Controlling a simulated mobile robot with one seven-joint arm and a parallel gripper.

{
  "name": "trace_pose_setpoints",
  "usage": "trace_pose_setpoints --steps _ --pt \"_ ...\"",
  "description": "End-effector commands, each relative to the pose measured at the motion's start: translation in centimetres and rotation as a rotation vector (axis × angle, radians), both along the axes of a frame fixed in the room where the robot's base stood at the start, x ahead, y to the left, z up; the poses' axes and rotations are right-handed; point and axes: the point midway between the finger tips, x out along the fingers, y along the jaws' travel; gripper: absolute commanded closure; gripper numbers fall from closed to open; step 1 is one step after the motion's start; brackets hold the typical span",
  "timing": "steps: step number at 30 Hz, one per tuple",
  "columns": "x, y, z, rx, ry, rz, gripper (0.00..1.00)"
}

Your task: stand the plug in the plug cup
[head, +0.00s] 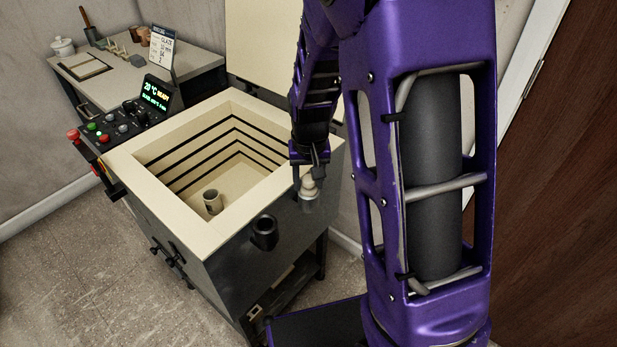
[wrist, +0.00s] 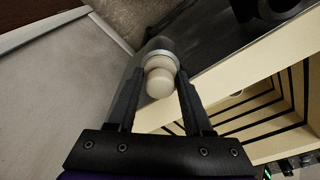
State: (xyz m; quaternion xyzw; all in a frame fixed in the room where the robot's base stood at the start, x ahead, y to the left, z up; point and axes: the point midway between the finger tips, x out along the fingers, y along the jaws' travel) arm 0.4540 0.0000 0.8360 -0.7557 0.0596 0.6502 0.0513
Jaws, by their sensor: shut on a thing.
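The plug (head: 309,190) is a pale, stepped, rounded piece, with a greyish wider part at its far end. My gripper (head: 311,172) is shut on it and holds it beside the right outer wall of the kiln. In the wrist view the plug (wrist: 158,78) sits between the two dark fingers of my gripper (wrist: 160,76). The plug cup (head: 264,233) is a dark round holder on the kiln's front face, near the rim. It is left of and lower than the plug in the head view. Part of it shows in the wrist view (wrist: 272,10) at the top.
The open kiln (head: 150,195) has a pale rim, and a small cup (head: 212,202) stands inside. Its raised lid (head: 262,50) is behind. A control box (head: 125,120) with a lit display is at its left. A side table (head: 120,80) with tools stands at the back left.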

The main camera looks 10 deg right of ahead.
Motion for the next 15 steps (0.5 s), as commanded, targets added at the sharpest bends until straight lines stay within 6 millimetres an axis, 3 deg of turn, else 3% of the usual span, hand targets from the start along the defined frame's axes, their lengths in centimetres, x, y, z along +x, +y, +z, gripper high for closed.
trace_pose_setpoints --steps 10,11,15 --pt "0.01 0.00 -0.05 0.000 -0.001 0.000 1.00" --pt "0.01 0.00 -0.05 0.000 -0.001 0.000 0.44" --pt "0.02 0.00 -0.05 0.000 -0.001 0.000 0.19"
